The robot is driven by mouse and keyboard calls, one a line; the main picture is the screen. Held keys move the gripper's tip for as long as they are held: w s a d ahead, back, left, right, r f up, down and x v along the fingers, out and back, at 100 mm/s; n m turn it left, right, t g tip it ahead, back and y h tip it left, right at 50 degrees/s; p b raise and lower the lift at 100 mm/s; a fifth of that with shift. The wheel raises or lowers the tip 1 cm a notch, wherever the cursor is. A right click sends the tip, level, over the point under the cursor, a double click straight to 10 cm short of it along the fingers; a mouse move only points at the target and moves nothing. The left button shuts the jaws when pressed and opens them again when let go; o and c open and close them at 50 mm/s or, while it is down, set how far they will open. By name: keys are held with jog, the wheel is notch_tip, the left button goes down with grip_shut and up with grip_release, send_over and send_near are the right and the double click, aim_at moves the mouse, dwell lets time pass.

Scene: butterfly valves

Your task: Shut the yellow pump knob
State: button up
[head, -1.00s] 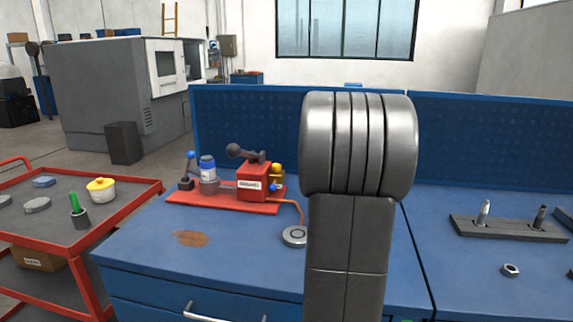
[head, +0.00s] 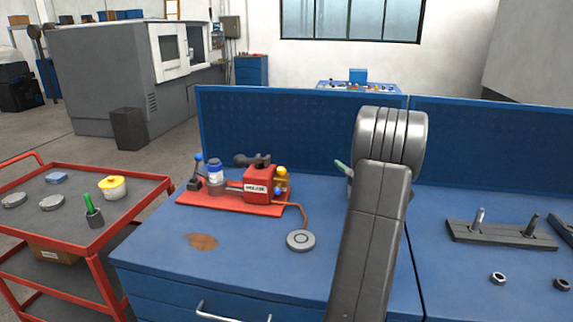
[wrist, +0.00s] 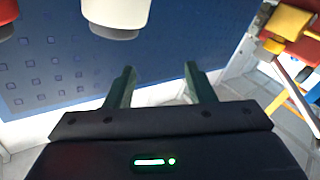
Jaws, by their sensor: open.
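The yellow pump knob (head: 281,173) sits on the right side of the red pump (head: 261,184), just above a small blue knob (head: 277,190). The pump stands on a red base plate on the blue workbench. My gripper is right of the pump in the head view, mostly hidden behind my arm; only a green finger shows. In the wrist view, my gripper (wrist: 160,82) is open with nothing between its two green fingers. A yellow block-like part (wrist: 290,20) shows at the upper right there; I cannot tell if it is the knob.
A bottle with a blue cap (head: 215,176) and a blue-tipped lever (head: 197,170) stand left of the pump. A round grey disc (head: 300,240) lies in front of it. A blue perforated panel (head: 290,125) rises behind. A red trolley (head: 90,225) stands left.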

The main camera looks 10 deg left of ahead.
aim_at(287, 178)
jog(key=s+a+f+n+g+y+p, duration=0.2)
jog(key=s+a+f+g+y, duration=0.2)
jog(key=s+a+g+y, duration=0.3)
jog(key=shift+g+h, duration=0.4)
jog(key=shift+h, duration=0.3)
jog(key=x, duration=0.4)
jog(key=p+x, duration=0.1)
jog(key=x, duration=0.3)
jog(key=s+x, duration=0.1)
jog(key=x, duration=0.4)
jog(key=shift+a+f+p, duration=0.1)
jog(key=shift+a+p, duration=0.05)
jog(key=shift+p, duration=0.2)
jog(key=c, duration=1)
jog(key=shift+o, duration=0.2)
